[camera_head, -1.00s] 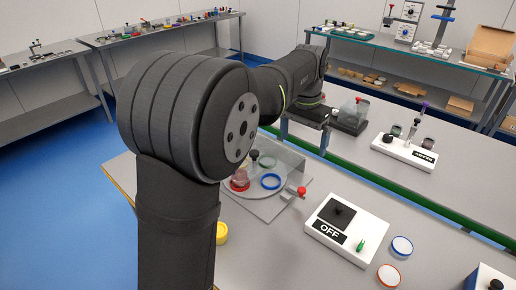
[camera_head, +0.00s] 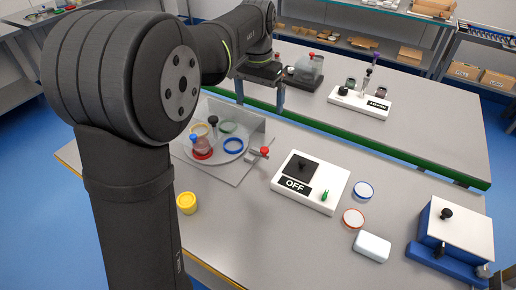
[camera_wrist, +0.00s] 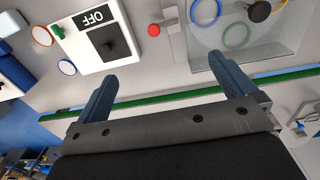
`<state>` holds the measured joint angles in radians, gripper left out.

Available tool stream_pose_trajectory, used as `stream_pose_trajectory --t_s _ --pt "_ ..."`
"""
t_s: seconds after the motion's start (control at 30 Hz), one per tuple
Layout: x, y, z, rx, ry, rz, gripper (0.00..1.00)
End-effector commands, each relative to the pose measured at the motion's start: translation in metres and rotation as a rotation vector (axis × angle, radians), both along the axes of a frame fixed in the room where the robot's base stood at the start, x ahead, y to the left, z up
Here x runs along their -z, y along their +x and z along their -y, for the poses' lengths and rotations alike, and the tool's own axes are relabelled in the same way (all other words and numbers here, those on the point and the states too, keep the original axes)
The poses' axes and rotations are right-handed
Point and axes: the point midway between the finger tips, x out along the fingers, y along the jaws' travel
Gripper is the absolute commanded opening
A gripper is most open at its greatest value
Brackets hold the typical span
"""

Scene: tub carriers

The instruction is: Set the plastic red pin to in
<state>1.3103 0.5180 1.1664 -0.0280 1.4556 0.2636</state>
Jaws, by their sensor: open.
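The plastic red pin (camera_head: 264,152) has a round red knob and sticks out from the right side of a grey tub carrier (camera_head: 245,172). The wrist view shows its knob (camera_wrist: 154,30) just left of a grey bracket (camera_wrist: 171,28). A visible gap separates knob and bracket. My gripper (camera_head: 261,104) is above the bench's far side, beyond the carrier in the head view. In the wrist view my gripper (camera_wrist: 163,68) has its two blue-grey fingers wide apart with nothing between them. The red knob lies beyond the fingertips, untouched.
The carrier holds jars and coloured rings behind a clear guard. A white OFF switch box (camera_head: 311,182) stands to its right. Two lids, a white block (camera_head: 372,246) and a blue-white box (camera_head: 452,234) lie further right. A yellow tub (camera_head: 187,203) is near my arm.

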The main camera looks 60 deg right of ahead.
Motion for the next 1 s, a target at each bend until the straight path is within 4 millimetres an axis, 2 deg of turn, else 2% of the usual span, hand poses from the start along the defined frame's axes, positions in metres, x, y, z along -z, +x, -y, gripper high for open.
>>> stream_pose_trajectory --t_s 0.43,0.57,0.7,1.0 --pt "0.000 0.000 0.000 0.000 0.000 0.000 1.00" --pt "0.000 -0.001 0.000 -0.020 0.001 0.001 0.76" --pt "-0.001 -0.005 0.000 -0.158 0.006 0.005 0.49" --pt "-0.002 -0.016 0.001 -0.626 0.017 0.018 0.47"
